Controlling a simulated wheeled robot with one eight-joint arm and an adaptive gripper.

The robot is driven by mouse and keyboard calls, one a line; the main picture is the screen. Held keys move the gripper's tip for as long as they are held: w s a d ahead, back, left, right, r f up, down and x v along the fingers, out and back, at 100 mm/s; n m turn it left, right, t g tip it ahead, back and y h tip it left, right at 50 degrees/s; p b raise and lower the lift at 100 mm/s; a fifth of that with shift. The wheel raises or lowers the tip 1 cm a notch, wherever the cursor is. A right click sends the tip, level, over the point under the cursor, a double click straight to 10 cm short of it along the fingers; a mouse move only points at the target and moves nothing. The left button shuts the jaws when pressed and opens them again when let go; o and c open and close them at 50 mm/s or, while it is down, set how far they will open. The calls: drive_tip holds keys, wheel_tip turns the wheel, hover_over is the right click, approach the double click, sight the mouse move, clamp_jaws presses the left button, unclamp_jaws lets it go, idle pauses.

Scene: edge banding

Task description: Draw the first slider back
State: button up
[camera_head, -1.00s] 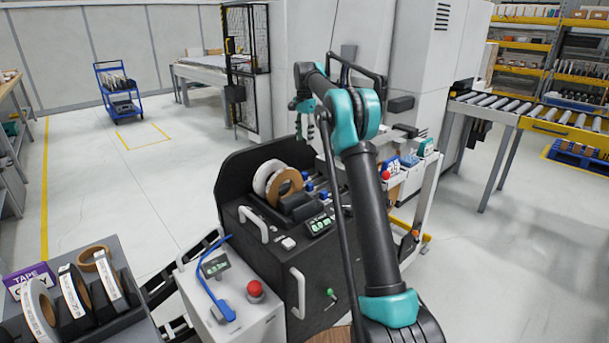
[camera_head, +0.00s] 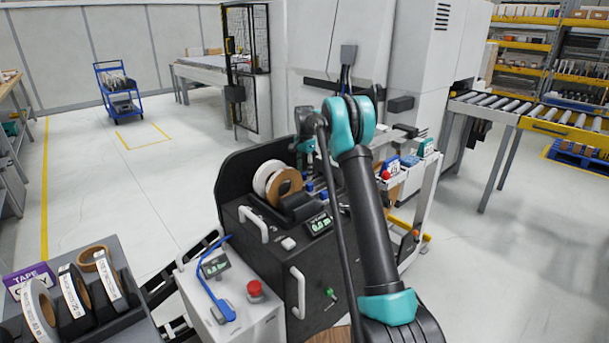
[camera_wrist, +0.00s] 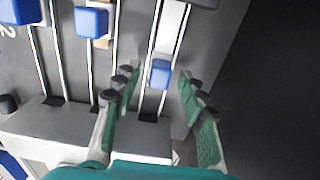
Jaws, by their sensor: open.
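In the wrist view, blue slider knobs sit on pale parallel rails. The rightmost slider (camera_wrist: 160,73) is between the green-padded fingers of my gripper (camera_wrist: 159,90), which are spread open with a gap on both sides. A second slider (camera_wrist: 91,20) is further up on the middle rail, and a third slider (camera_wrist: 20,10) is at the top left corner. I cannot tell from a label which is the first. In the head view, small blue knobs (camera_head: 309,186) show on the dark machine (camera_head: 262,225), and my arm hides most of the gripper.
A grey cabinet with a red button (camera_head: 255,289) stands in front left. Dark empty space borders the sliders' panel at right in the wrist view.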

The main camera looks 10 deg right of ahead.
drive_tip(key=shift+f, duration=0.6)
clamp_jaws()
